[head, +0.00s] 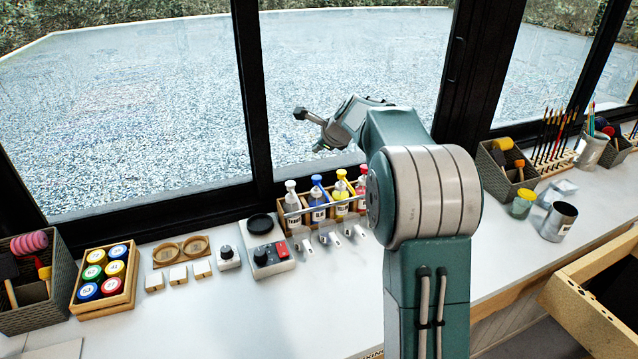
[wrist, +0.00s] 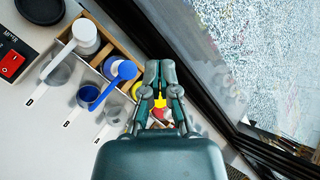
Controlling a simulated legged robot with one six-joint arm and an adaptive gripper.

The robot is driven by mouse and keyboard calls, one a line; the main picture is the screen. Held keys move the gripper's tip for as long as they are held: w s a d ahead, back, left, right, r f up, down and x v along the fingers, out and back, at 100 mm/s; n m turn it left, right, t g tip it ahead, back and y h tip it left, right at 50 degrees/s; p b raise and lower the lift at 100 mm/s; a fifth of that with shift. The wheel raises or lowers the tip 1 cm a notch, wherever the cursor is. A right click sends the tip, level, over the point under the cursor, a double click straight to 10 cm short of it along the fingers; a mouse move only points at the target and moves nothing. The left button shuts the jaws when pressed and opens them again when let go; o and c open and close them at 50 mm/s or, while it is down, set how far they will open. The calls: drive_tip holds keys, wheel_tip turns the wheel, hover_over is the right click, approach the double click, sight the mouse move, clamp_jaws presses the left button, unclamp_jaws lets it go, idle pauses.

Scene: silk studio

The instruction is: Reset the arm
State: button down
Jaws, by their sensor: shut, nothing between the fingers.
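My gripper (wrist: 160,72) shows in the wrist view with its two dark green fingers together and nothing between them. It hangs above the wooden bottle rack (head: 325,212), with pump bottles below it. In the head view my arm rises at the right of centre, bends at the large grey joint, and reaches left toward the window. Its end is held in the air above the bottles, and the fingers are hard to make out there. A white-topped bottle (wrist: 86,34) and a blue-topped bottle (wrist: 121,69) show left of the fingers in the wrist view.
Windows with dark frames (head: 254,90) stand close behind the bench. On the bench are a device with a red switch (head: 270,256), a box of coloured jars (head: 106,275), baskets (head: 503,166) and a metal can (head: 559,221). The front of the white bench is mostly clear.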

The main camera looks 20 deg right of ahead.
idle(0.3)
drive_tip(key=s+a+r+n+g, duration=0.1)
drive_tip(key=s+a+r+n, duration=0.1)
drive_tip(key=s+a+n, duration=0.35)
drive_tip(key=s+a+r+n, duration=0.2)
drive_tip(key=s, duration=0.6)
drive_tip(key=s+a+r+n+g, duration=0.1)
drive_tip(key=s+a+r+n, duration=0.1)
drive_tip(key=s+a+n, duration=0.3)
drive_tip(key=s+f+n, duration=0.2)
drive_tip(key=s+n, duration=0.2)
drive_tip(key=s, duration=0.4)
drive_tip(key=s+a+f+n+g+h, duration=0.1)
drive_tip(key=s+n, duration=0.3)
drive_tip(key=s, duration=0.4)
drive_tip(key=s+f+n, duration=0.4)
drive_tip(key=s, duration=0.4)
drive_tip(key=shift+s+a+h, duration=0.4)
